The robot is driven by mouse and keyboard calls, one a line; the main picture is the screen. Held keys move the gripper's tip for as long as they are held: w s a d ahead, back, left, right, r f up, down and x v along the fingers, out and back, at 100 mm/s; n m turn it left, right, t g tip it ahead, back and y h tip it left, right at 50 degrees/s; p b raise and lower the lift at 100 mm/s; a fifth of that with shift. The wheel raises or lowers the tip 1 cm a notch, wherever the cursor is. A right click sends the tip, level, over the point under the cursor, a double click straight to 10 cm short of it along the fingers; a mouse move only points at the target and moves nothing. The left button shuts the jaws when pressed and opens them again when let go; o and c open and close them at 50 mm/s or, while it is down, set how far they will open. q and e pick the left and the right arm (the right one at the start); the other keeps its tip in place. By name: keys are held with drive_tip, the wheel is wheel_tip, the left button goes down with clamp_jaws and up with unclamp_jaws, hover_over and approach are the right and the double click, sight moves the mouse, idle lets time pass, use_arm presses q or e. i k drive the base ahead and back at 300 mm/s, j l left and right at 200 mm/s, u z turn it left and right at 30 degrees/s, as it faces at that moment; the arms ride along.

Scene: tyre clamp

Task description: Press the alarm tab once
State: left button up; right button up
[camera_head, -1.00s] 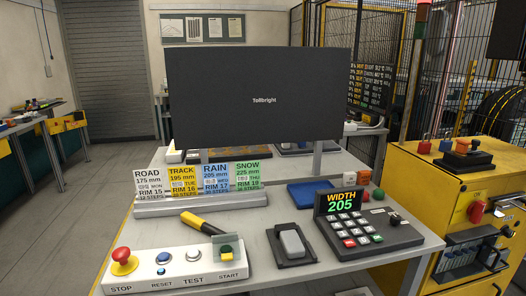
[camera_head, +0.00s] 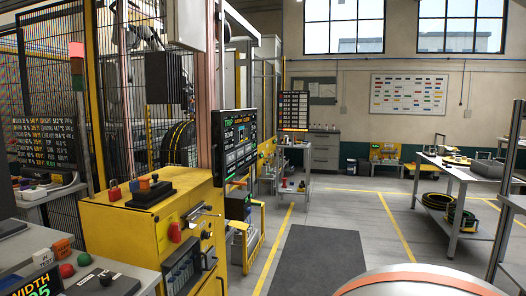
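A dark touch panel (camera_head: 235,142) is mounted on the post behind the yellow cabinet, turned at an angle to me. It shows a top row of small coloured labels and lines of green, white and orange text. The labels are too small to read, so I cannot tell which one is the alarm tab. Neither of my grippers shows in this view.
The yellow cabinet (camera_head: 150,228) with a red knob stands left of centre, below the panel. The keypad desk is cut off at lower left. A dark mat (camera_head: 318,258) lies on the open floor. A workbench (camera_head: 465,172) stands at right.

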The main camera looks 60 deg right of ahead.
sight(248, 147)
drive_tip(key=z, duration=1.8)
drive_tip(key=i+l+z, duration=0.15)
drive_tip(key=i+l, duration=0.15)
drive_tip(key=i, duration=0.25)
drive_tip(key=i+l+z, duration=0.1)
drive_tip(key=i+l, duration=0.15)
drive_tip(key=i, duration=0.3)
drive_tip(key=i+l+z, duration=0.15)
drive_tip(key=i, duration=0.4)
drive_tip(key=i+l+z, duration=0.1)
drive_tip(key=i, duration=0.5)
drive_tip(key=l, duration=0.1)
